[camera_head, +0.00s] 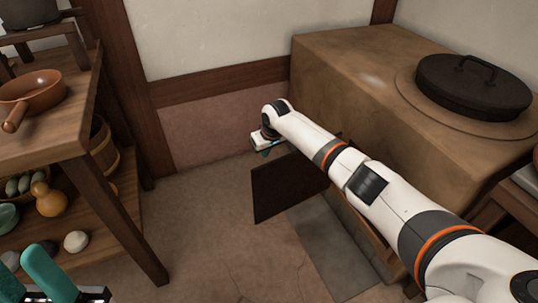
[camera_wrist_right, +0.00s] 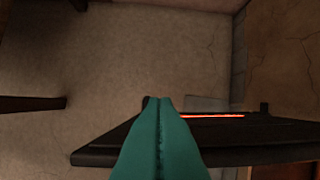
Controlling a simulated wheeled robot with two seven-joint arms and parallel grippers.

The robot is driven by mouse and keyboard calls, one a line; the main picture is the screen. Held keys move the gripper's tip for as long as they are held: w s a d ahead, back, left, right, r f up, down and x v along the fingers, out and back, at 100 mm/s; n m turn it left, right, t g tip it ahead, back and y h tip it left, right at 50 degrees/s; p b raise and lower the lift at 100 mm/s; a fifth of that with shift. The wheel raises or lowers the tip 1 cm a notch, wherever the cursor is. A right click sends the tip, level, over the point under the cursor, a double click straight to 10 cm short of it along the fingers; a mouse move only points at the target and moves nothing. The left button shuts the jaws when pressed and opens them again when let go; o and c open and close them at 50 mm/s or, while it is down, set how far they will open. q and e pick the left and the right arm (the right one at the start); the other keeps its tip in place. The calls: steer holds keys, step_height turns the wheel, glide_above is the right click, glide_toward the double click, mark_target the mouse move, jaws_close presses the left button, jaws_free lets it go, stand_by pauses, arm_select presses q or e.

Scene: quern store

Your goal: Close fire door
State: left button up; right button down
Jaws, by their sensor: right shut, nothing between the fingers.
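The fire door (camera_head: 285,186) is a dark flat panel that stands swung out from the front of the clay stove (camera_head: 340,75). My right gripper (camera_head: 266,150) is at the door's upper far edge, with my arm reaching over the stove front. In the right wrist view the teal fingers (camera_wrist_right: 158,102) are pressed together and empty, above the dark door (camera_wrist_right: 265,152). They overlap the door in the picture; I cannot tell whether they touch it. A thin red glow (camera_wrist_right: 212,115) shows beside it. My left gripper (camera_head: 30,283) is open at the lower left, away from the door.
A wooden shelf (camera_head: 95,125) stands at the left with a brown pan (camera_head: 35,88), a gourd (camera_head: 50,203) and stones. A black lid (camera_head: 473,85) sits on the stove top. The floor (camera_head: 205,235) between shelf and door is clear.

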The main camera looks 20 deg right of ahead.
steer(key=shift+s+d, duration=0.15)
steer(key=shift+s, duration=0.75)
steer(key=shift+s, duration=0.1)
